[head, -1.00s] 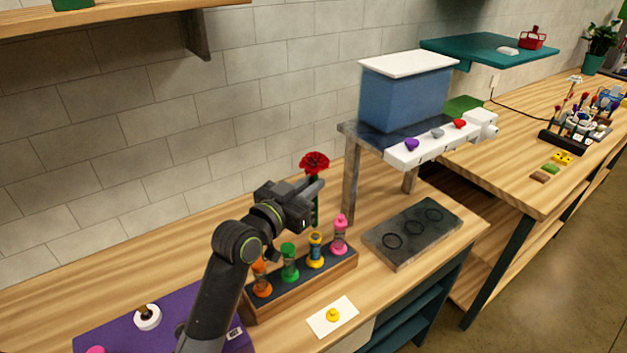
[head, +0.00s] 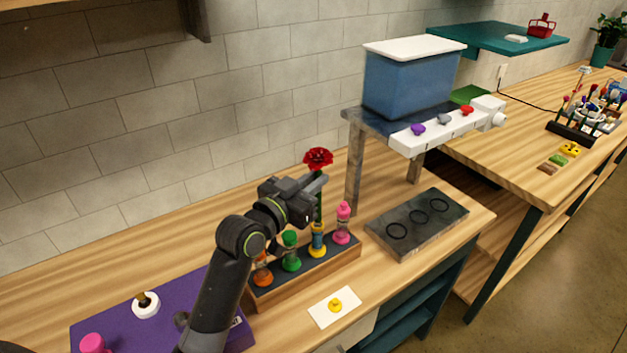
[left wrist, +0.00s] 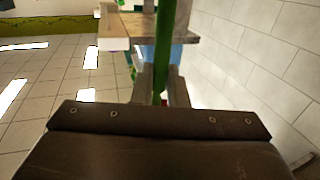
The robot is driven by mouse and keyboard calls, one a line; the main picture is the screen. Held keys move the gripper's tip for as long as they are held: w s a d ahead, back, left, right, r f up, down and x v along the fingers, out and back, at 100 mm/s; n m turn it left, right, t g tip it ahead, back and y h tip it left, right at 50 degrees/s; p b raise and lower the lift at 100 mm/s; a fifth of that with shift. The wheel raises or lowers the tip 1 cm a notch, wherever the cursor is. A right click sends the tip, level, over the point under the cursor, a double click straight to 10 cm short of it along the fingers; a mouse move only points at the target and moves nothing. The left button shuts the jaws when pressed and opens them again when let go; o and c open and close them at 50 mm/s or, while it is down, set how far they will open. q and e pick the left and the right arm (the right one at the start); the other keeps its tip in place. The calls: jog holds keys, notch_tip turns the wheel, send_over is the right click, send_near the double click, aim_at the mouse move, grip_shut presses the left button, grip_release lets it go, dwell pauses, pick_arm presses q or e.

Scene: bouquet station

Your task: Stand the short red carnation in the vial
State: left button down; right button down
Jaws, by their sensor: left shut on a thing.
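The red carnation (head: 318,158) stands upright in the head view, its bloom above my left gripper (head: 318,190). My left gripper is shut on its green stem, which also shows between the fingers in the left wrist view (left wrist: 165,45). The stem runs down below the fingers toward the vial with yellow ends (head: 317,243) in the rack. I cannot tell whether the stem's lower end is inside that vial or just above it. My right gripper is not in view.
The wooden rack (head: 308,277) also holds orange, green (head: 291,252) and pink (head: 342,224) vials. A dark plate with rings (head: 417,222) lies to the right. A raised shelf carries a blue tank (head: 405,85). A white card (head: 334,307) lies in front.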

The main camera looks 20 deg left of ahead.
pick_arm(q)
jog(key=shift+f, duration=0.15)
jog(key=shift+f, duration=0.25)
dwell(0.8)
jog(key=shift+f+b, duration=2.05)
jog(key=shift+f, duration=0.25)
dwell(0.3)
jog(key=c, duration=0.8)
grip_release()
jog(key=shift+s, duration=0.15)
